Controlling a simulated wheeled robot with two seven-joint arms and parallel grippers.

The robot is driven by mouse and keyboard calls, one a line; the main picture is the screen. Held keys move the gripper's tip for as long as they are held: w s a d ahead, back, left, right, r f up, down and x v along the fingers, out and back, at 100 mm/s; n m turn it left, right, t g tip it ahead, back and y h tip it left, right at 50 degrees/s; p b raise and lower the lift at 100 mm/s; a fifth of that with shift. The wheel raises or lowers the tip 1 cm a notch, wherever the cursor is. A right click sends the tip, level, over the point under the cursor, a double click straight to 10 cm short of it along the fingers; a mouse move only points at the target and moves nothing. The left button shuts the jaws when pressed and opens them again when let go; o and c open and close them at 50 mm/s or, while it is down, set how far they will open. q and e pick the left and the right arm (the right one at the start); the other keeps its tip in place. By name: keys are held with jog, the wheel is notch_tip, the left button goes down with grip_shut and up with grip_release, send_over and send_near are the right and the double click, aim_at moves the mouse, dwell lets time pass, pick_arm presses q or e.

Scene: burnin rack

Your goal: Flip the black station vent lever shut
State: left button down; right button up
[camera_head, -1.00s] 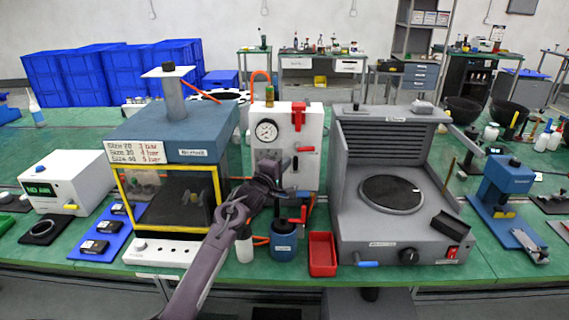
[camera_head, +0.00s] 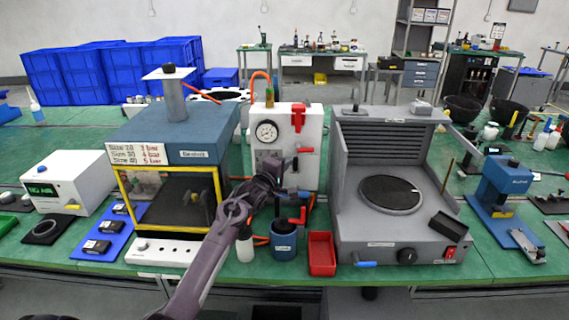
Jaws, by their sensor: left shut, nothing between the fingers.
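The white gauge station (camera_head: 312,130) stands at the middle of the bench. Its front carries a round gauge (camera_head: 267,131) and a red-handled lever (camera_head: 305,150). A small black lever (camera_head: 295,163) stands upright on the panel below the gauge, just right of my left wrist. My left gripper (camera_head: 292,193) is in front of the station's lower panel, below the black lever. It is shut and empty. I cannot tell whether it touches the panel or lever. My arm hides the panel's lower left part. My right gripper is out of view.
A dark blue canister (camera_head: 283,245) with a red handle, a white bottle (camera_head: 245,248) and a red bin (camera_head: 322,254) stand below the gripper. A blue-topped chamber (camera_head: 175,133) is close on the left, a grey hot-plate unit (camera_head: 345,220) on the right.

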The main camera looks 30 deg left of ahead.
aim_at(296, 159)
pick_arm(q)
jog(key=shift+r, duration=0.1)
jog(key=m+g+p, duration=0.1)
jog(key=p, duration=0.1)
jog(key=w+d+m+g+p, duration=0.1)
jog(key=m+p, duration=0.1)
jog(key=p, duration=0.1)
jog(key=d+r+m+g+y+p, duration=0.1)
jog(key=m+p, duration=0.1)
jog(key=shift+w+d+r, duration=0.1)
jog(key=shift+w+d, duration=0.05)
jog(key=shift+w, duration=0.05)
jog(key=shift+w+d+m+g+y+p, duration=0.15)
jog(key=shift+d+m+g+y+p, duration=0.2)
jog(key=shift+m, duration=0.2)
jog(key=shift+w+d+m+g+y+p, duration=0.15)
jog(key=shift+m+g+p, duration=0.1)
jog(key=shift+m+p, duration=0.25)
jog(key=shift+w+d+f+m+g+y, duration=0.3)
jog(key=shift+d+m+g+y, duration=0.15)
jog(key=shift+m, duration=0.5)
jog(key=shift+w+d+f+m+g+y, duration=0.15)
jog(key=shift+d+f+m+g+y, duration=0.25)
jog(key=shift+m, duration=0.3)
jog(key=shift+w+d+f, duration=0.1)
jog(key=shift+w+f, duration=0.05)
jog(key=shift+w+d+f, duration=0.1)
